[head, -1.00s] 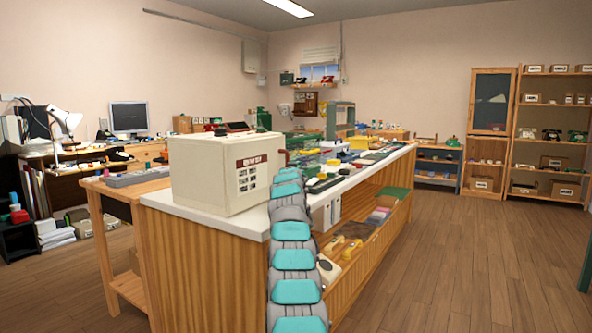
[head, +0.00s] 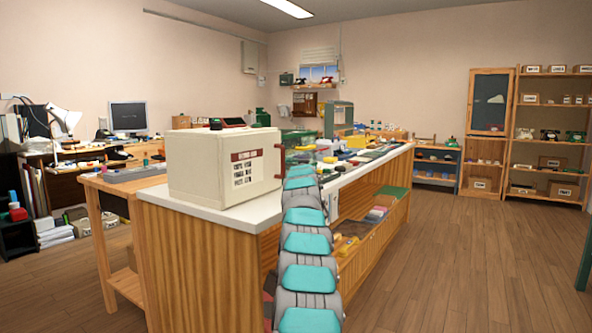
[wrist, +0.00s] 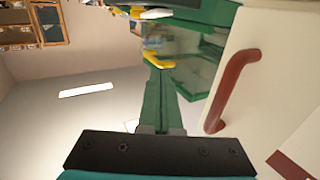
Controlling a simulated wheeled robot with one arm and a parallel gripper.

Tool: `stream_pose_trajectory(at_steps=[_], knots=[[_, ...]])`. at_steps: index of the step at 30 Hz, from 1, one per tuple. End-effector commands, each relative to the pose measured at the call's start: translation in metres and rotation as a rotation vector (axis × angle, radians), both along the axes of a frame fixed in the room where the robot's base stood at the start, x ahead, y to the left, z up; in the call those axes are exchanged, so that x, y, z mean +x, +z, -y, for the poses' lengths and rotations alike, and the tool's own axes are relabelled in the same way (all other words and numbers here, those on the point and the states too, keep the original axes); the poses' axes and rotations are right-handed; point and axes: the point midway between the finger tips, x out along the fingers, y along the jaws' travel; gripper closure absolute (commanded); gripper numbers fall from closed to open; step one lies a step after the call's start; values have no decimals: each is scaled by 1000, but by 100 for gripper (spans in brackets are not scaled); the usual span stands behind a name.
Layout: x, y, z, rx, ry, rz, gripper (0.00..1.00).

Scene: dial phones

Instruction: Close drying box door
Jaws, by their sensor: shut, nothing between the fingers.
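The drying box (head: 195,165) is a cream box on the near end of the white counter. Its door (head: 255,180) is the face with a dark red label, small dark markings and a red handle (head: 280,161). In the head view the door looks flush or nearly flush; a small gap cannot be ruled out. In the wrist view the cream door (wrist: 275,75) fills the right side, with its red handle (wrist: 232,90) upright. My gripper (wrist: 158,85) is shut and empty, left of the handle and apart from it. In the head view my arm hides the gripper.
The white counter top (head: 240,217) carries many small items and a green-framed case behind the box. A wooden side table (head: 115,187) with a grey tray stands to the left. The wooden floor (head: 450,260) on the right is clear.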

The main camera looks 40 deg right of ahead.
Motion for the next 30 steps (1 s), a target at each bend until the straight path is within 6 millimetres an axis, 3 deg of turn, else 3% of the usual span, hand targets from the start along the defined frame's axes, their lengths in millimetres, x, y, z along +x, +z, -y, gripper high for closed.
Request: stream_pose_trajectory(at_steps=[15, 30], knots=[[-61, 3, 22, 0, -4, 1, 100], [-71, 2, 26, -3, -4, 3, 100]])
